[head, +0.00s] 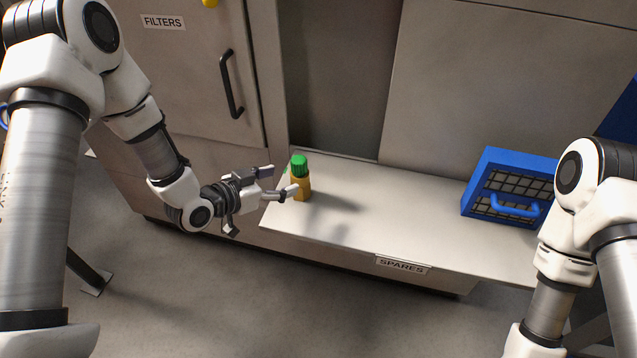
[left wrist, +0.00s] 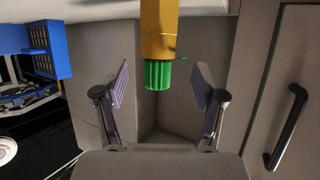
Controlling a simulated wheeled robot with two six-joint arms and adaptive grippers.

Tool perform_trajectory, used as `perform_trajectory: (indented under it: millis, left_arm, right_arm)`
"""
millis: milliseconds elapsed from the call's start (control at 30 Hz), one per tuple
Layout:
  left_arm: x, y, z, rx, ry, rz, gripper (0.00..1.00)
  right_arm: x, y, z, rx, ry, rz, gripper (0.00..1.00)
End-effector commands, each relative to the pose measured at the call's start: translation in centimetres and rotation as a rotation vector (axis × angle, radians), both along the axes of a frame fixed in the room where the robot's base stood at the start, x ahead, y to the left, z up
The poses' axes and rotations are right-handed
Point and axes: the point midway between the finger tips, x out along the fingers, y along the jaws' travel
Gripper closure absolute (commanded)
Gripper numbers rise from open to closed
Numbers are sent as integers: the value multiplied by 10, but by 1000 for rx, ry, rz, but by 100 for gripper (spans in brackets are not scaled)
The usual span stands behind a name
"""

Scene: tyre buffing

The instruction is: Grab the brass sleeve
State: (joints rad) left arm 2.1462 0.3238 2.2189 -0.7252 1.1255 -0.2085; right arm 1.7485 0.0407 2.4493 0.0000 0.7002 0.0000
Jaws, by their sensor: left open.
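The brass sleeve (head: 301,187) stands upright near the left end of the spares shelf, with a green ribbed piece (head: 299,164) on top. My left gripper (head: 282,180) is open, just left of the sleeve, with its fingers pointing at it. The lower fingertip overlaps the sleeve's left edge in the head view; I cannot tell if they touch. In the left wrist view, the sleeve (left wrist: 158,35) appears upside down at the top, lined up between the two spread fingers (left wrist: 160,85), with nothing gripped. My right gripper is out of view.
The pale shelf (head: 385,220) carries a "SPARES" label. A blue case with a grid face and handle (head: 505,190) stands at its right end. A cabinet labelled "FILTERS" (head: 190,70) with a black handle rises at the left. The shelf's middle is clear.

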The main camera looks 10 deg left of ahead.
Motion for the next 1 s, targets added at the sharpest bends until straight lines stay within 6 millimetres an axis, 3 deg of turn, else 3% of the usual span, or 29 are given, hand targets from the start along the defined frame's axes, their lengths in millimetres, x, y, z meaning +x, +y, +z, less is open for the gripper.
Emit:
perform_trajectory:
  millis: [500, 700, 733, 767, 900, 1000]
  left_arm:
    - [56, -40, -30, 3, -3, -2, 30]
    - [58, -40, -31, 1, -1, 1, 30]
    - [58, -40, -31, 1, -1, 1, 34]
    - [58, -40, -31, 1, -1, 1, 44]
    - [57, -40, -31, 1, -1, 1, 94]
    - [58, -40, -30, 1, -2, 1, 96]
  right_arm:
    - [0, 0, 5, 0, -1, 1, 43]
    - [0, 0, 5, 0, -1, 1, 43]
    - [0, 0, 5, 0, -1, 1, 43]
    - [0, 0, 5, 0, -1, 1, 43]
    - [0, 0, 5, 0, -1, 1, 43]
    - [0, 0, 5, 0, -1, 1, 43]
